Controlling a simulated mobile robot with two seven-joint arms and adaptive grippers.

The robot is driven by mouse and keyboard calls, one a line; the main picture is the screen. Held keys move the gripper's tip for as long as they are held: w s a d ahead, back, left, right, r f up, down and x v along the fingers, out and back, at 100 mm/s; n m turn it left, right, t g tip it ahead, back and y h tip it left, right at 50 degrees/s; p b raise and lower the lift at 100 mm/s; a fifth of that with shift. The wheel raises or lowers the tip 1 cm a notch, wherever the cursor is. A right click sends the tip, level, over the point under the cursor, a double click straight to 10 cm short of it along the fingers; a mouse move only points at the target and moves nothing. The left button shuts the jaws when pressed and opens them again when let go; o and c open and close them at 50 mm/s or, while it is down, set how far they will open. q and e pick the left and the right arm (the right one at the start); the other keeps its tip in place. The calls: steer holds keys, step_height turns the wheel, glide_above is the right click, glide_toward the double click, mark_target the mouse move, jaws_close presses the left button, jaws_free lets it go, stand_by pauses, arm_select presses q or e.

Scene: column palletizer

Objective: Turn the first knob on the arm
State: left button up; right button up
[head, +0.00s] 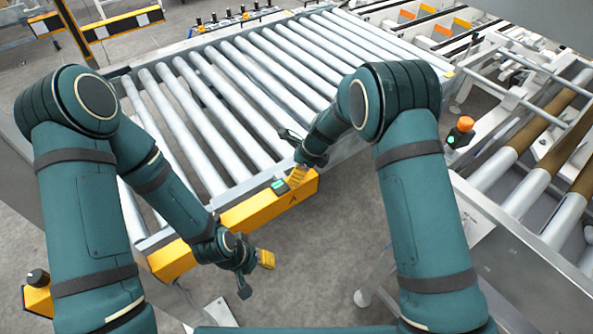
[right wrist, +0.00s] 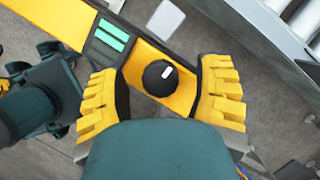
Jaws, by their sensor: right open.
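The yellow arm (head: 245,212) is a long bar along the near end of the roller conveyor. In the right wrist view, a round black knob (right wrist: 160,77) with a white pointer mark sits on its yellow face (right wrist: 150,52), near a green-lit display (right wrist: 108,38). My right gripper (right wrist: 162,96) is open, with one yellow-padded finger on each side of the knob; contact cannot be told. In the head view my right gripper (head: 294,158) is over the bar's right end and the knob cannot be made out. My left gripper (head: 255,274) is open and empty, in front of the bar.
The roller conveyor (head: 215,95) lies behind the bar. Another black knob (head: 38,278) on a yellow box is at far left. An orange-topped button post (head: 461,131) and more rollers (head: 500,185) are at right. Grey floor (head: 335,240) is clear between my arms.

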steer(key=shift+f, duration=0.1)
jaws_close()
steer(key=shift+n, duration=0.4)
steer(key=shift+n+g+p, duration=0.4)
steer(key=shift+n+g, duration=0.1)
steer(key=shift+n, duration=0.4)
steer(key=n+g, duration=0.1)
steer(key=n, duration=0.2)
steer(key=shift+n, duration=0.4)
steer(key=n+g, duration=0.1)
steer(key=n, duration=0.2)
steer(key=shift+f+g+h, duration=0.1)
steer(key=shift+g+h, duration=0.2)
steer(key=shift+g, duration=0.1)
steer(key=shift+s+a+n+g+h+b, duration=0.1)
steer(key=shift+n+g+h+b, duration=0.2)
steer(key=shift+n, duration=0.7)
steer(key=shift+n+g+h+b, duration=0.2)
steer(key=shift+n+b, duration=0.05)
steer(key=shift+n, duration=0.75)
